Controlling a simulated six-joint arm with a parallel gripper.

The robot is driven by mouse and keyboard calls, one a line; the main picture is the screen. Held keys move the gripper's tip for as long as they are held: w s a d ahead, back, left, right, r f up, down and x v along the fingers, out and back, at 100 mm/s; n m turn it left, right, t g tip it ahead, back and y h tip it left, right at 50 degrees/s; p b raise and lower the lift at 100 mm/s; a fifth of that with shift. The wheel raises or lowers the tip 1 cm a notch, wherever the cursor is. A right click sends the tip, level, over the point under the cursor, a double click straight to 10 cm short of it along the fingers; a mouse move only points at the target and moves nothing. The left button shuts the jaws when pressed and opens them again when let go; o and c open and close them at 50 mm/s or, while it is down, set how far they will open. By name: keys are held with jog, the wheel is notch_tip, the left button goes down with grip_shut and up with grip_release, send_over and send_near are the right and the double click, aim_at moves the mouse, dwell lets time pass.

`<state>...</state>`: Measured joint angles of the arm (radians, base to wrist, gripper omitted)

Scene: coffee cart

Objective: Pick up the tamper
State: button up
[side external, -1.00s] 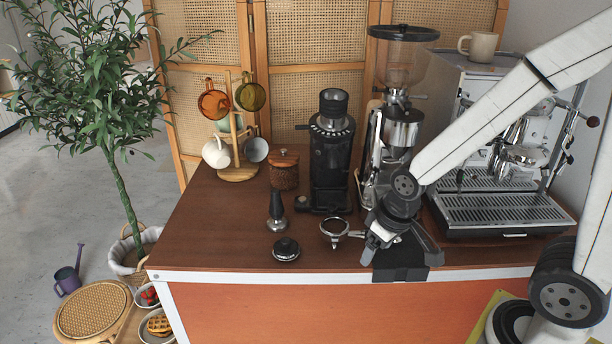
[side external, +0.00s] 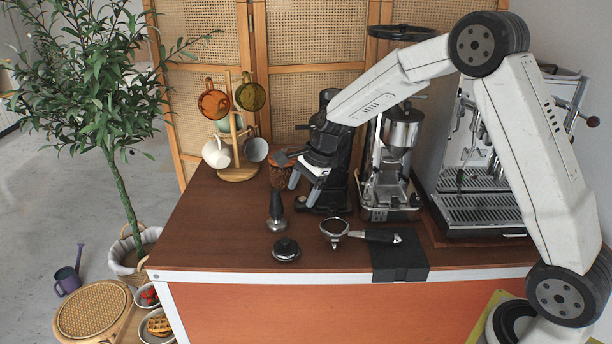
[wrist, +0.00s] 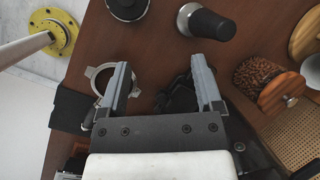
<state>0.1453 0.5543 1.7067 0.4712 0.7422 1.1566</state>
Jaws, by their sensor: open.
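The tamper (side external: 276,211) stands upright on the brown counter, with a dark handle and a shiny metal base. In the wrist view the tamper (wrist: 206,22) is at the top, beyond the fingertips and a little right of centre. My gripper (side external: 302,186) is open and empty, above the counter just right of the tamper and higher than its base. In the wrist view my gripper (wrist: 160,68) has its two grey fingers spread, with nothing between them but counter and part of a dark object.
A round black distributor (side external: 286,250) lies in front of the tamper. The portafilter (side external: 336,231) rests right of it on a black block (side external: 400,264). A wooden-lidded jar (wrist: 270,85) and a mug tree (side external: 238,170) stand behind. Grinders crowd the right; the counter's left front is clear.

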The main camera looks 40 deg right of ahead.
aim_at(273, 199)
jog(key=shift+w+f+m+t+y, duration=0.15)
jog(key=shift+w+f+m+y, duration=0.2)
jog(key=shift+w+m, duration=0.8)
jog(key=shift+w+f+m+t+y, duration=0.1)
jog(key=shift+w+f+m+y, duration=0.25)
jog(key=shift+w+m, duration=0.8)
jog(key=shift+w+f+m+t+y, duration=0.2)
jog(key=shift+w+f+m, duration=0.2)
jog(key=shift+w+m, duration=0.75)
jog(key=shift+w+n, duration=0.35)
jog(key=shift+w, duration=0.05)
jog(key=shift+x, duration=2.6)
jog(key=shift+s, duration=0.1)
jog(key=shift+r, duration=0.1)
grip_shut()
